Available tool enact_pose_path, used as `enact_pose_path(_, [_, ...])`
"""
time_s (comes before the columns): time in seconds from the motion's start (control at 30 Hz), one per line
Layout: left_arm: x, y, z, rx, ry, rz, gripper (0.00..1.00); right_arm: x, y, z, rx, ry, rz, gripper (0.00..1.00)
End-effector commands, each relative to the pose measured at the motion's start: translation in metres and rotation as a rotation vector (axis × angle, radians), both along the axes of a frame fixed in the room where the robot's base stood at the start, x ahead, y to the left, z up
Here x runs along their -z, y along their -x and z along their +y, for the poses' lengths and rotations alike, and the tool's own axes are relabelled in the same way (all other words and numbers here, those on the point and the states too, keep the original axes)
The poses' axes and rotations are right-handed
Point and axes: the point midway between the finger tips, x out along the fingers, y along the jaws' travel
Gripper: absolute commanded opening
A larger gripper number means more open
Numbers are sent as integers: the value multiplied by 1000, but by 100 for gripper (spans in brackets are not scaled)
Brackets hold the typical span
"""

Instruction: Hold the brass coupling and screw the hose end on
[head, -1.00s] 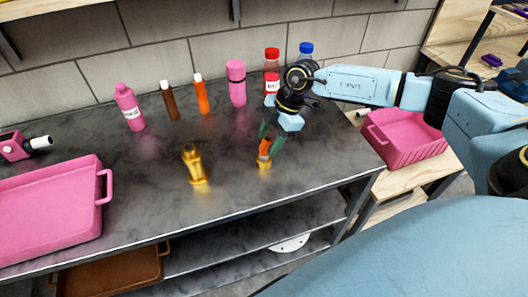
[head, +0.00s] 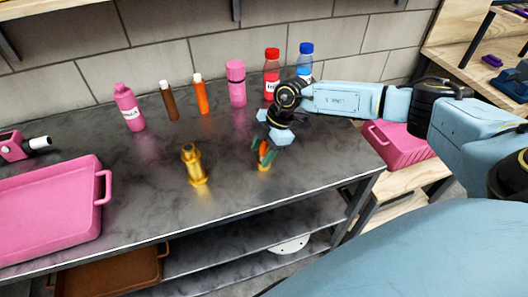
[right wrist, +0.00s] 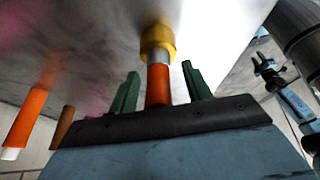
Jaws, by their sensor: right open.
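The brass coupling (head: 195,168) stands upright on the dark bench top, left of my right gripper in the head view. The hose end (head: 264,152) is an orange piece standing on the bench with a brass part at its foot. In the right wrist view the hose end (right wrist: 158,85) shows a silver collar between orange and brass. My right gripper (head: 263,157) is open, its green fingers on either side of the orange part, with gaps visible in the right wrist view (right wrist: 158,85). A far arm, probably mine, with a small dark gripper (right wrist: 264,66) shows there; its jaw state is unclear.
A pink tray (head: 50,208) lies at the bench's left. Pink (head: 128,108), brown (head: 169,102) and orange (head: 201,95) bottles and others line the back. A pink bin (head: 402,146) is at the right. Bench around the coupling is clear.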

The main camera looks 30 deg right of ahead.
Motion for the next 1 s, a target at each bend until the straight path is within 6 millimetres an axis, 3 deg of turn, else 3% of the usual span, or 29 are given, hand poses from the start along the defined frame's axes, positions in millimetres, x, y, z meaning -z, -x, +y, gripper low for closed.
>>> enact_pose_path(0.07, [0, 0, 0, 0, 0, 0, 36, 0, 0, 0, 0, 0, 0, 45])
enact_pose_path(0.4, [0, 0, 0, 0, 0, 0, 36, 0, 0, 0, 0, 0, 0, 1])
enact_pose_path(0.73, [-1, 0, 0, 0, 0, 0, 36, -9, 0, 0, -1, -1, -1, 0])
enact_pose_path(1.0, [-9, 0, 0, 0, 0, 0, 36, -61, -1, 0, -1, 0, -5, 0])
